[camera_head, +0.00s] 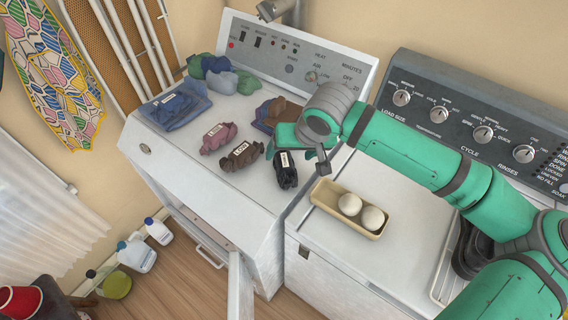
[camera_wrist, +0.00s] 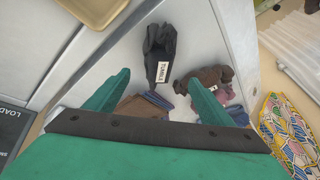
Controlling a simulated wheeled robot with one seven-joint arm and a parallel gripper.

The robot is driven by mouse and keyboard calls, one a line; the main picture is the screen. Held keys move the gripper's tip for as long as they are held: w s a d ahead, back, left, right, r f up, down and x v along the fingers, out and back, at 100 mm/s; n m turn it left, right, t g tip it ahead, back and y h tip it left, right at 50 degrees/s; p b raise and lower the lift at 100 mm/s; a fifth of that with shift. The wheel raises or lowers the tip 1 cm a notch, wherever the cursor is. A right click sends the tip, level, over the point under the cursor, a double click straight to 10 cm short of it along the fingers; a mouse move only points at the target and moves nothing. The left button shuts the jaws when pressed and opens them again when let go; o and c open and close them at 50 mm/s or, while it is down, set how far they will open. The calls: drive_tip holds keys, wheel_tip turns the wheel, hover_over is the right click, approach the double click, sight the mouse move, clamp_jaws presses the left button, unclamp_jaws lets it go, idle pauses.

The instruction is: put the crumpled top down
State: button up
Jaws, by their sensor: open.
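A crumpled black garment (camera_head: 286,170) with a white tag lies on the white dryer top near its front right edge. It also shows in the wrist view (camera_wrist: 156,44), just beyond my fingertips, its tag seeming to read "TUMBLE". My gripper (camera_wrist: 158,77) is open, with nothing held between its fingers. In the head view my gripper (camera_head: 288,136) is over the dryer's right side, just behind the black garment. A crumpled dark brown garment (camera_head: 240,155) and a mauve one (camera_head: 217,138), both tagged, lie to its left. I cannot tell which garment is the crumpled top.
Folded blue clothes (camera_head: 175,105) lie at the dryer's left and a green-and-blue heap (camera_head: 220,75) at the back. Brown and blue cloth (camera_head: 268,113) lies beside my gripper. A tan tray (camera_head: 330,205) with two white balls sits on the washer. The dryer's front left is clear.

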sight(285, 158)
drive_tip(key=shift+x, duration=3.15)
drive_tip(key=shift+d, duration=0.15)
drive_tip(key=c, duration=1.3)
drive_tip(key=shift+c, duration=0.3)
drive_tip(key=shift+r, duration=0.6)
drive_tip(key=s+r, duration=0.1)
drive_tip(key=r, duration=0.1)
drive_tip(key=s+r, duration=0.2)
drive_tip(key=r, duration=0.1)
drive_tip(key=s+r, duration=0.1)
drive_tip(key=r, duration=0.1)
drive_tip(key=shift+s+d+r, duration=0.3)
drive_tip(key=shift+s+d, duration=0.05)
drive_tip(key=shift+s, duration=0.05)
drive_tip(key=s+d+r, duration=0.1)
drive_tip(key=s+r, duration=0.3)
drive_tip(key=s, duration=0.5)
drive_tip(key=shift+d, duration=0.2)
